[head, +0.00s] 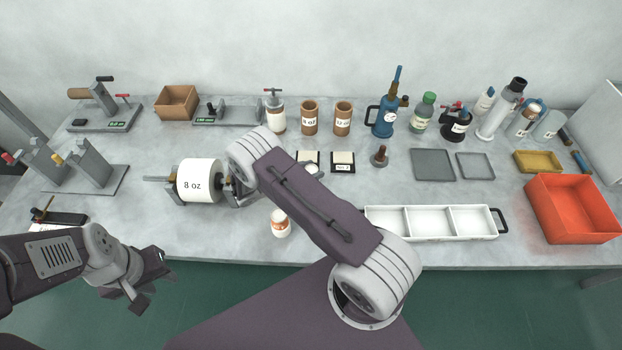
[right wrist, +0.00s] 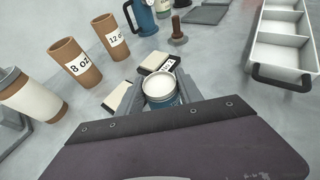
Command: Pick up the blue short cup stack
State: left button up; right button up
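The blue short cup stack (right wrist: 161,101) stands upright in the right wrist view, with a white round top. My right gripper (right wrist: 160,92) is around it, with a grey finger on either side. I cannot tell whether the fingers touch it. In the head view my right forearm hides this gripper and most of the stack; a small pale piece, likely its top (head: 314,167), shows past the arm. My left gripper (head: 150,278) is open and empty, low at the left, in front of the table's front edge.
Two white-topped blocks, one labelled (head: 343,162), lie just behind the stack. Brown cups labelled 8 oz (right wrist: 75,64) and 12 oz (right wrist: 111,37) stand further back. A white compartment tray (head: 432,234) and a red bin (head: 572,210) are right; an 8 oz roll (head: 200,187) is left.

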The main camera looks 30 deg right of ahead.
grip_shut()
jog(key=shift+r, duration=0.55)
notch_tip(320, 180, up, 3)
jog(key=shift+f+b, duration=0.1)
jog(key=shift+b, duration=0.45)
jog(key=s+a+r+b, duration=0.1)
jog(key=s+a+r, duration=0.5)
jog(key=s, duration=0.3)
jog(key=shift+s+a+r, duration=0.25)
jog(key=shift+s+r, duration=0.1)
jog(key=shift+r, duration=0.2)
